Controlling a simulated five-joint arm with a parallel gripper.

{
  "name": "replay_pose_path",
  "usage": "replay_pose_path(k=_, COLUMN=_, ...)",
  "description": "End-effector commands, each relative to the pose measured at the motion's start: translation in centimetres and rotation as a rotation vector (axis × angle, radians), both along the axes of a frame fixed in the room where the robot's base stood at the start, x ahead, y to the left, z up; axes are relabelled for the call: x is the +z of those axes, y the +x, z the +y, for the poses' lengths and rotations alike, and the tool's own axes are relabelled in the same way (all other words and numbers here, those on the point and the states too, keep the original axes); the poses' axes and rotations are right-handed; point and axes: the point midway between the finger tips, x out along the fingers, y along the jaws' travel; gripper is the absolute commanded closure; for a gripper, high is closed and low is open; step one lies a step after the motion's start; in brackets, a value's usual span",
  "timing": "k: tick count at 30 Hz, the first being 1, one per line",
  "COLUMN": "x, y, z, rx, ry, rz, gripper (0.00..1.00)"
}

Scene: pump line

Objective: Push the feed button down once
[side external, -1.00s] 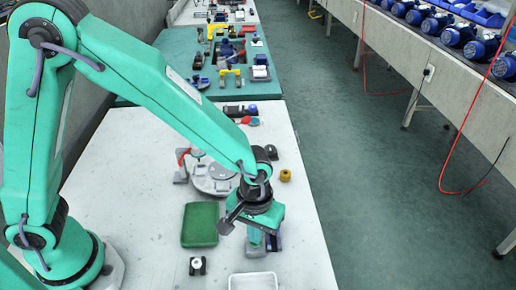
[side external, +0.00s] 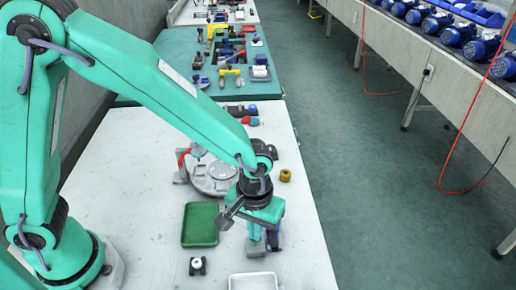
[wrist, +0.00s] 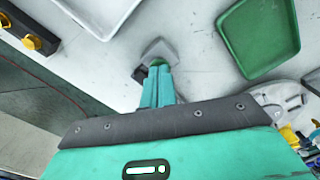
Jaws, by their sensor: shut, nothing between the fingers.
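My gripper (side external: 257,247) points down over the white table, to the right of the green tray. In the wrist view its green fingers (wrist: 158,85) are together with nothing held between them. A small grey base (wrist: 158,47) shows at the fingertips, with a dark part beside it.
A green tray (side external: 184,237) lies left of my gripper and a white tray (side external: 232,284) at the near edge. A grey round fixture (side external: 212,183) stands behind. A dark block with yellow knobs (wrist: 30,42) shows in the wrist view. A yellow round part (side external: 285,175) sits near the right edge.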

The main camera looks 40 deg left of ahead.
Motion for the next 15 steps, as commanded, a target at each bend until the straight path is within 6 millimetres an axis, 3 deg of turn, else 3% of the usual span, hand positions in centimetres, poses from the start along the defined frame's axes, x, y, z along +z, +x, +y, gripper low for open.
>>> replay_pose_path(k=15, x=1.08, y=0.05, z=-0.04, rx=0.0, ry=-0.001, rz=-0.001, gripper=1.0)
